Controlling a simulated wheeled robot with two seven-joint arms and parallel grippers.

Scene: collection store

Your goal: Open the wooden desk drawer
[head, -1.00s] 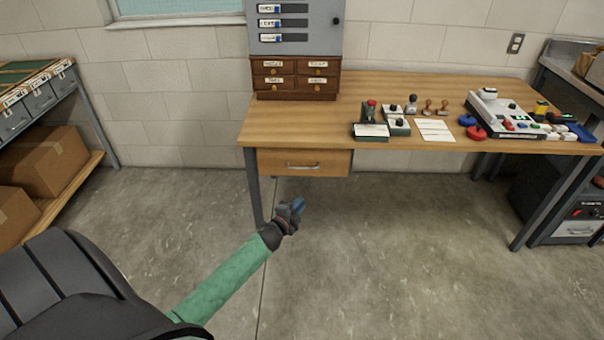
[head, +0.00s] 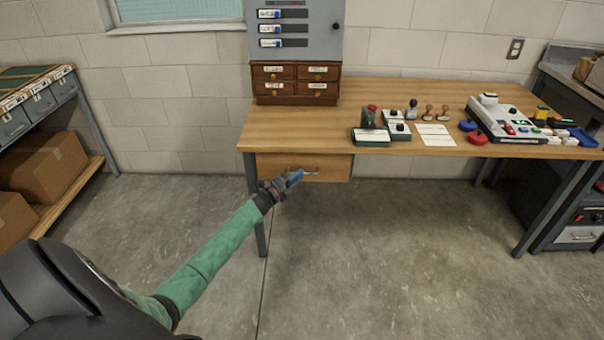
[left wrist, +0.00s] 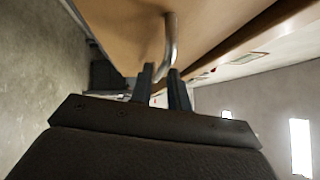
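The wooden desk drawer (head: 336,168) hangs under the left part of the desk top and looks closed. Its metal bar handle (head: 312,174) is partly hidden behind my left gripper (head: 294,180). In the left wrist view the drawer front (left wrist: 122,32) is close, and the curved handle (left wrist: 170,38) reaches down toward the gap between the two fingertips of my left gripper (left wrist: 161,80). The fingers are apart, with a gap showing between them; I cannot tell whether either touches the handle. My right gripper is in neither view.
The wooden desk (head: 385,95) carries a small drawer cabinet (head: 296,82), several stamps and a control box (head: 500,118). A desk leg (head: 256,215) stands left of the drawer. A shelf with cardboard boxes (head: 45,166) is at left. The floor before the desk is clear.

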